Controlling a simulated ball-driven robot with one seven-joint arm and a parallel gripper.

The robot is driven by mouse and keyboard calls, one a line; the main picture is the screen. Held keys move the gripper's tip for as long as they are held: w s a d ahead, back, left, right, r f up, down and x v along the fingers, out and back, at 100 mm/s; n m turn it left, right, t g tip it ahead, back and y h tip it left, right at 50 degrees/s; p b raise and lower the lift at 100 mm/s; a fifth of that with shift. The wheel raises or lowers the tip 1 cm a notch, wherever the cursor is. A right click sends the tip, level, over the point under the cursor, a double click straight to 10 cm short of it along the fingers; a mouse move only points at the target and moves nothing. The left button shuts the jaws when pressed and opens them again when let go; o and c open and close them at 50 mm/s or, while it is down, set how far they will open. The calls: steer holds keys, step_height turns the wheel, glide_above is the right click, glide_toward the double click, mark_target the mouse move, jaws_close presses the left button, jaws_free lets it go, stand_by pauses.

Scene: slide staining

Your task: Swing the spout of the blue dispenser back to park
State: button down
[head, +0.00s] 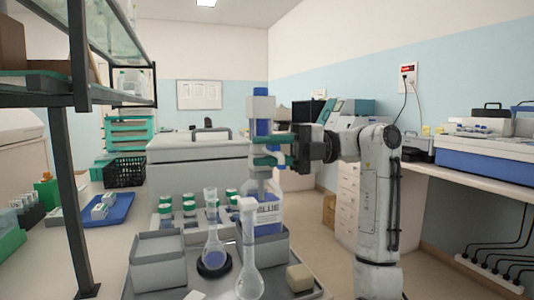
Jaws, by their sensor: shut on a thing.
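My gripper (266,150) comes in from the right at the pump's height. Its two teal fingers, one above the other, are shut on a part of the dispenser. The fingers cover that part, so I cannot make out the spout or which way it points.
A grey tray (313,278) holds two glass flasks (248,262) (213,235) in front of the bottle, a grey box (158,263) and several green-capped jars (190,209). A dark shelf post (72,200) stands at the left. A blue tray (120,209) lies on the left bench.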

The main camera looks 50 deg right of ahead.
steer(key=c, duration=1)
jaws_free()
steer(key=shift+o, duration=0.2)
steer(key=v, duration=1.1)
steer(key=shift+p, duration=0.35)
